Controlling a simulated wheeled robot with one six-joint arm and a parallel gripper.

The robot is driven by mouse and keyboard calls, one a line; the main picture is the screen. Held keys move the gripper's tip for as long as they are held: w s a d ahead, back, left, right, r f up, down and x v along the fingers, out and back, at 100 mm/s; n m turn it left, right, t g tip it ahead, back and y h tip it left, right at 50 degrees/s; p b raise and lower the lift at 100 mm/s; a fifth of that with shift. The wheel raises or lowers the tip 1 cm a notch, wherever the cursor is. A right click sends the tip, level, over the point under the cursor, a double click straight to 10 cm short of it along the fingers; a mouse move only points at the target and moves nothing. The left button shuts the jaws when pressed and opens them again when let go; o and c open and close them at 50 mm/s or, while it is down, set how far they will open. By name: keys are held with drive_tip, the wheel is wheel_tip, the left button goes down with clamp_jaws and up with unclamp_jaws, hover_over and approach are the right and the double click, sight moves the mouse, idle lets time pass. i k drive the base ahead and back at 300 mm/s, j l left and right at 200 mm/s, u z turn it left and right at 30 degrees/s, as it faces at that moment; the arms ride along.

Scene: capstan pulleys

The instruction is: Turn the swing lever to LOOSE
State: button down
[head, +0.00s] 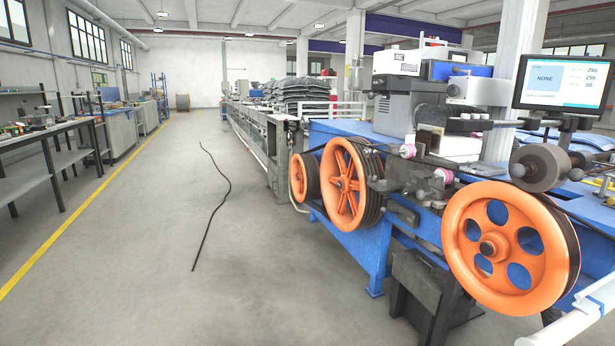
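The capstan machine (355,252) is blue and stands on the right in the head view. It carries a large orange pulley wheel (503,282) at the near end, a second orange wheel (340,188) to its left and a smaller one (303,177) behind that. A dark grey roller (538,168) sits above the near wheel. I cannot pick out the swing lever or any LOOSE mark with certainty among the small dark fittings (430,185) between the wheels. My gripper does not show in the view.
A screen (562,82) reading NONE stands above the machine at the right. A black cable (211,222) lies on the open grey floor (140,290). A yellow line (78,215) runs along the left, beside workbenches (40,150). A dark block (428,290) stands under the machine.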

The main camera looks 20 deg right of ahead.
sight(456, 69)
drive_tip(key=i+z, duration=0.2)
drive_tip(key=i, duration=0.35)
drive_tip(key=i+z, duration=0.15)
drive_tip(key=i, duration=0.45)
drive_tip(key=i+j+z, duration=0.2)
drive_tip(key=i, duration=0.35)
drive_tip(key=i+z, duration=0.4)
drive_tip(key=i, duration=0.3)
drive_tip(key=i+j+z, duration=0.1)
drive_tip(key=i+z, duration=0.25)
drive_tip(key=i, duration=0.35)
